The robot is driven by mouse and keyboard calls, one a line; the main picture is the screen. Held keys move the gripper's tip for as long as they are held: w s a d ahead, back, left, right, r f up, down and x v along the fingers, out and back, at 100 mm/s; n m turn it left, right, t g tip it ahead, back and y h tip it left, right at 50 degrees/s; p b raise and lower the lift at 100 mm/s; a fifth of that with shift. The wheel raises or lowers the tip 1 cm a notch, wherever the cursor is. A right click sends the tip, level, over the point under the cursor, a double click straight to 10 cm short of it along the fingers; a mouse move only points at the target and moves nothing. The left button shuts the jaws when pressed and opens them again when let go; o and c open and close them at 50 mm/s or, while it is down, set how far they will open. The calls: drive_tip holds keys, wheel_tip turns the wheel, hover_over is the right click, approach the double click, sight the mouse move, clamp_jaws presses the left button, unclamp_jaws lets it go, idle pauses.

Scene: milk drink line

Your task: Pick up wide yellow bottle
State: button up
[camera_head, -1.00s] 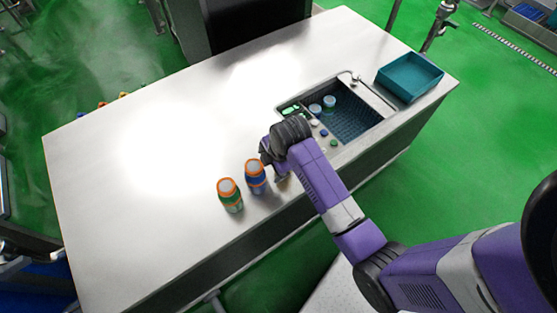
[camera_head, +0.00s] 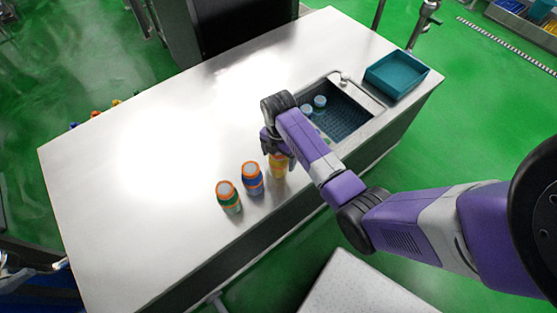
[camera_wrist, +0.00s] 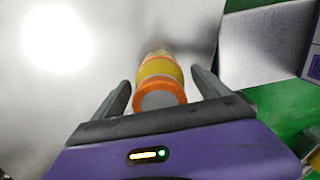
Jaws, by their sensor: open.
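The wide yellow bottle (camera_head: 278,166) stands on the white table near its front edge, partly hidden by my arm in the head view. In the wrist view the yellow bottle (camera_wrist: 160,76) has an orange collar and a grey top, and it shows between the two fingers. My gripper (camera_wrist: 160,88) is open, with a finger on each side of the bottle and a visible gap to each. In the head view my gripper (camera_head: 277,146) is at the bottle, seen from above.
A blue bottle (camera_head: 252,180) and a green bottle (camera_head: 229,200), both with orange collars, stand left of the yellow one. A sink (camera_head: 352,122) with cups and a teal tray (camera_head: 398,74) are to the right. The table's left side (camera_head: 90,200) is clear.

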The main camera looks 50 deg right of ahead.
drive_tip(key=shift+f, duration=0.85)
drive_tip(key=shift+c, duration=0.3)
clamp_jaws()
drive_tip(key=shift+r, duration=0.1)
